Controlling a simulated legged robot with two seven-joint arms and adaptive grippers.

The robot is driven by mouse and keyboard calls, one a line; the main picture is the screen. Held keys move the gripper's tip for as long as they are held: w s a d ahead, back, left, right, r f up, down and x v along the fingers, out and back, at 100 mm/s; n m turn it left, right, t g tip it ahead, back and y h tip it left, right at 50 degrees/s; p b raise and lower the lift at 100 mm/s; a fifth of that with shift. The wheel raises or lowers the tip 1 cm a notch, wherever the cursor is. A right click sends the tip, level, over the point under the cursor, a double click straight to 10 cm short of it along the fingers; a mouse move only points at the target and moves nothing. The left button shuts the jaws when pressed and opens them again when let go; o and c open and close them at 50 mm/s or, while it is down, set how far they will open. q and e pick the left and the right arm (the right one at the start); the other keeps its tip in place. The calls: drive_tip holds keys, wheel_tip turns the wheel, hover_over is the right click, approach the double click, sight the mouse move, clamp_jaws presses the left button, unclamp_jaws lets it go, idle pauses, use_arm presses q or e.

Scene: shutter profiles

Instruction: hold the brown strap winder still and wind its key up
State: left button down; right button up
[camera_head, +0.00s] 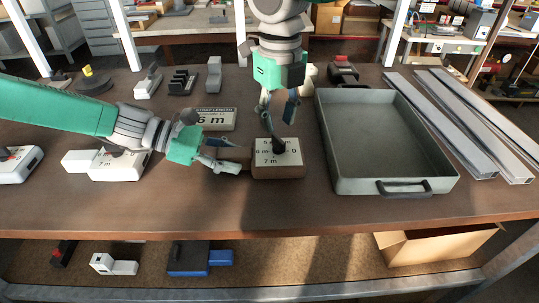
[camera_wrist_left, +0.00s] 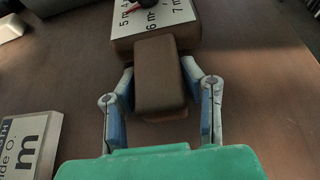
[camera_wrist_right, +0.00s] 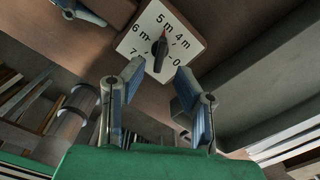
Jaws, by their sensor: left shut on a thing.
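The brown strap winder (camera_head: 291,172) lies on the table in front of me. Its white dial face carries metre marks, and a black key (camera_wrist_right: 160,49) stands on it. In the right wrist view the key's red tip is near the 5 m mark. My left gripper (camera_head: 228,160) is shut on the winder's brown handle block (camera_wrist_left: 156,72), one finger on each side. My right gripper (camera_head: 281,107) hangs above the dial, pointing down. In the right wrist view its fingers (camera_wrist_right: 160,92) are open and empty, apart from the key.
A sign (camera_head: 216,119) reading STRAP LENGTH 6 m stands behind the winder. A grey tray (camera_head: 398,188) with a handle is on the right, beside long metal profiles (camera_head: 440,125). White winders (camera_head: 118,166) lie at left, partly behind my left arm.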

drive_tip(key=shift+r, duration=0.5)
